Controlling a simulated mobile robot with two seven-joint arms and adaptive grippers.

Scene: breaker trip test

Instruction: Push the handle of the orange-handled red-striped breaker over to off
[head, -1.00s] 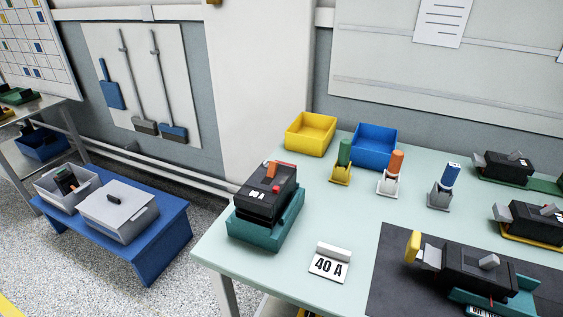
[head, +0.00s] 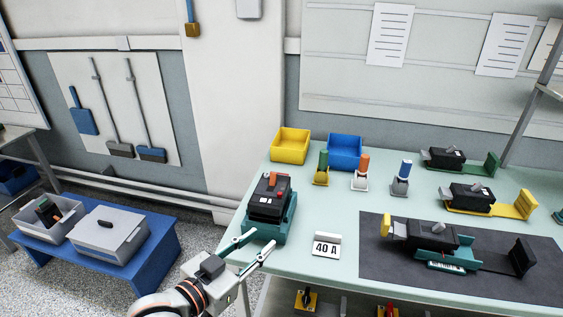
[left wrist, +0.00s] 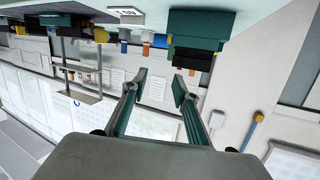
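The orange-handled breaker (head: 270,200) is a black block with an orange handle (head: 272,179) and a red stripe on its top. It sits in a teal holder (head: 283,226) at the table's left front corner. My left gripper (head: 254,245) is open and empty, low beside the table edge in front of that breaker, apart from it. In the left wrist view, the picture is upside down; the open fingers (left wrist: 160,80) have nothing between them, and the teal holder (left wrist: 202,28) with the dark breaker hangs just beyond. My right gripper is not in view.
A 40 A card (head: 327,245) stands right of the breaker. A dark mat (head: 470,284) carries another black breaker (head: 425,236). Yellow (head: 290,146) and blue (head: 345,151) bins and several coloured markers stand behind. A blue bench (head: 158,245) with grey boxes is at left.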

